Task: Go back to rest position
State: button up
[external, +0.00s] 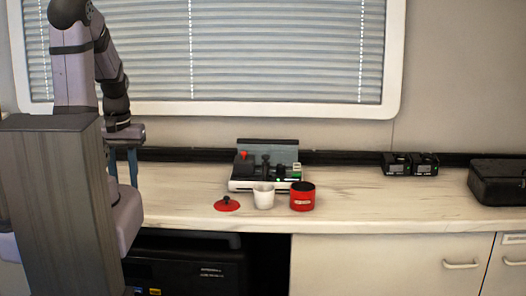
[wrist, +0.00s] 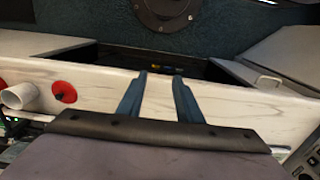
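My gripper (external: 122,172) hangs at the left end of the counter in the external view, with its blue fingers pointing down. In the wrist view the two fingers (wrist: 160,74) are spread apart with nothing between them. The gripper is well to the left of a red lid with a black knob (external: 227,204), a white cup (external: 264,197) and a red canister (external: 302,197). The lid (wrist: 63,92) and cup (wrist: 20,96) also show at the left of the wrist view. The canister shows there only as a red edge.
A machine with black parts and a grey raised panel (external: 268,152) stands behind the cup. Black devices (external: 409,163) and a black case (external: 497,182) are farther right. A window with blinds is behind.

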notch_tip(320, 180, up, 9)
jog(key=p, duration=0.8)
notch_tip(320, 180, down, 17)
jog(key=b, duration=1.6)
jog(key=shift+r, duration=0.1)
